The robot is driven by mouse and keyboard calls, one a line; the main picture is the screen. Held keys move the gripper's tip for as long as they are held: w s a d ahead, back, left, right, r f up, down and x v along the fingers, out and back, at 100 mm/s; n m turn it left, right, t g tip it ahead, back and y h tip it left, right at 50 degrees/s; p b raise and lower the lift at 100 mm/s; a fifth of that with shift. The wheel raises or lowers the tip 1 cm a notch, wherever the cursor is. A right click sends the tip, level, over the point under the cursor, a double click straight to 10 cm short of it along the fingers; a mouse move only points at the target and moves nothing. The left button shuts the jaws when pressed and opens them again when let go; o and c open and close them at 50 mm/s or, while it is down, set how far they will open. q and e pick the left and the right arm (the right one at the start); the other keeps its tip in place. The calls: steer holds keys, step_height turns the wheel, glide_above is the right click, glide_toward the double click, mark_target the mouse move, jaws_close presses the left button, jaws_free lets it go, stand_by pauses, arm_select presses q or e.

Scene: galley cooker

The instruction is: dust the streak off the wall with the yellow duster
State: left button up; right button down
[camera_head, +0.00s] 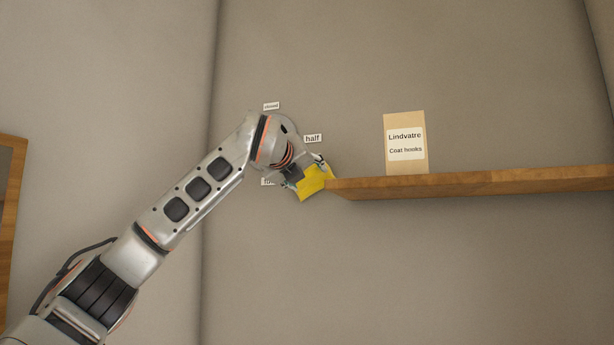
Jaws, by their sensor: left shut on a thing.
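The yellow duster (315,180) is in my left gripper (307,179), just left of the shelf's left end. My left arm comes in from the lower left and its wrist hides part of the wall. The gripper is shut on the duster. I cannot tell whether the duster touches the wall (330,75). No streak shows on the visible wall; a part behind my arm and gripper is hidden. My right gripper is not in view.
A wooden shelf (480,184) runs from beside the duster to the right edge. A tan packet labelled "Lindvatre Coat hooks" (405,118) stands on it. Small labels, one reading "half" (313,139), are on the wall around my wrist. A wooden frame (10,210) is at far left.

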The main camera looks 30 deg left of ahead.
mark_target(320, 183)
arm_select(q)
steer(key=shift+w+d+f+b, duration=0.2)
steer(key=shift+d+f+b, duration=0.15)
steer(key=shift+d+f, duration=0.15)
steer(key=shift+w+d+f, duration=0.1)
steer(key=shift+d+f, duration=0.1)
steer(key=shift+d, duration=0.4)
steer(key=shift+w+d+f+b, duration=0.15)
steer(key=shift+d+f+b, duration=0.2)
steer(key=shift+d+b, duration=0.25)
steer(key=shift+w+d+f, duration=0.1)
steer(key=shift+d, duration=0.4)
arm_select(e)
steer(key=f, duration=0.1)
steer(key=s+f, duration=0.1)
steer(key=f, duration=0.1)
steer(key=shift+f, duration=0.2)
arm_select(q)
steer(key=shift+a, duration=0.1)
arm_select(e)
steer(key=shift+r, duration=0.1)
arm_select(q)
steer(key=shift+b, duration=0.3)
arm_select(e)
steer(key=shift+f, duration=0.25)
